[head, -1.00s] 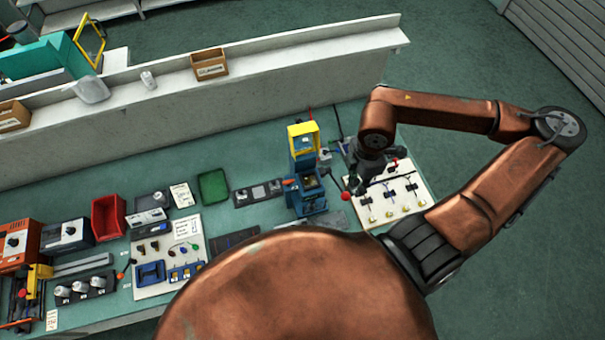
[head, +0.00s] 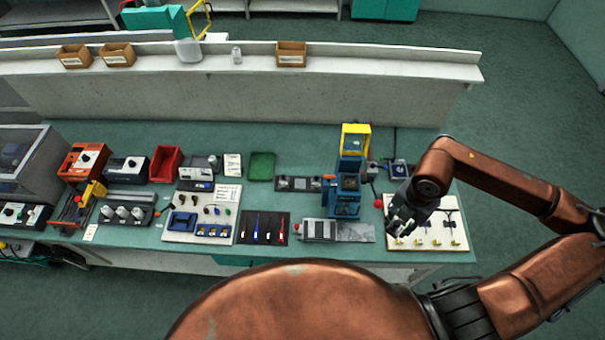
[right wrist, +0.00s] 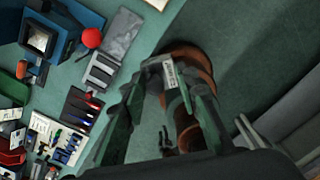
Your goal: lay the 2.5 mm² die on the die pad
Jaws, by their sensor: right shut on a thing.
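My right gripper (head: 405,224) is over the left part of the white board in the head view. In the right wrist view its fingers (right wrist: 170,78) close on a small piece with a white label, the die (right wrist: 169,73). The label is too blurred to read for sure. The die is held above the floor side of the bench in that view, touching nothing else that I can see. My left gripper is not in view.
The blue press with a yellow top (head: 347,180) and its red ball knob (head: 378,204) stand close left of my right gripper. A grey slotted block (head: 319,230) and tool tray (head: 264,228) lie near the front edge. The white board (head: 455,238) carries several small parts.

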